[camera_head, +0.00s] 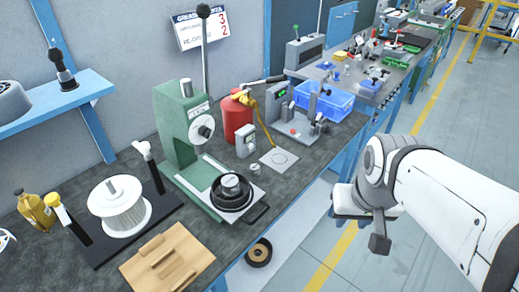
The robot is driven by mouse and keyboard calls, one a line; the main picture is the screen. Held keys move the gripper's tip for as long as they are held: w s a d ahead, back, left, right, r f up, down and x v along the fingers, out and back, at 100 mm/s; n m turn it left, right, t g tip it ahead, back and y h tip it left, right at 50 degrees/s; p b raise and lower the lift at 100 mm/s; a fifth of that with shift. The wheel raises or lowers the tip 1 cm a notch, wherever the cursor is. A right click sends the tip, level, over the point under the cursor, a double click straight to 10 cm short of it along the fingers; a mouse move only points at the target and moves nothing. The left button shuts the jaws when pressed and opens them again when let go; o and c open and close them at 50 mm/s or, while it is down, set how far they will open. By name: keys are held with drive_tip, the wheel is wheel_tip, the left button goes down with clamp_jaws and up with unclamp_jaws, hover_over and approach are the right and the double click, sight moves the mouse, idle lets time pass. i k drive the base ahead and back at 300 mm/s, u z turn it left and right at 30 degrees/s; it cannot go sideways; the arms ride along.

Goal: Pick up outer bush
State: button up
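I cannot tell for sure which part is the outer bush. A small grey metal ring-like part (255,168) stands on the dark bench just right of the green press. A black round part (231,190) sits on a light plate under the press. A black ring with a tan centre (259,252) lies lower, beyond the bench's front edge. My gripper (362,228) is at the right, out over the floor and clear of the bench. Its fingers are mostly hidden, so I cannot see whether it is open.
The green arbor press (175,130) with its tall lever stands mid-bench. Floor to the right is mostly free.

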sight(229, 183)
drive_tip(key=u, duration=3.35)
drive_tip(key=k, duration=1.05)
drive_tip(key=z, duration=1.65)
drive_tip(key=i, duration=0.45)
drive_tip(key=u, duration=0.1)
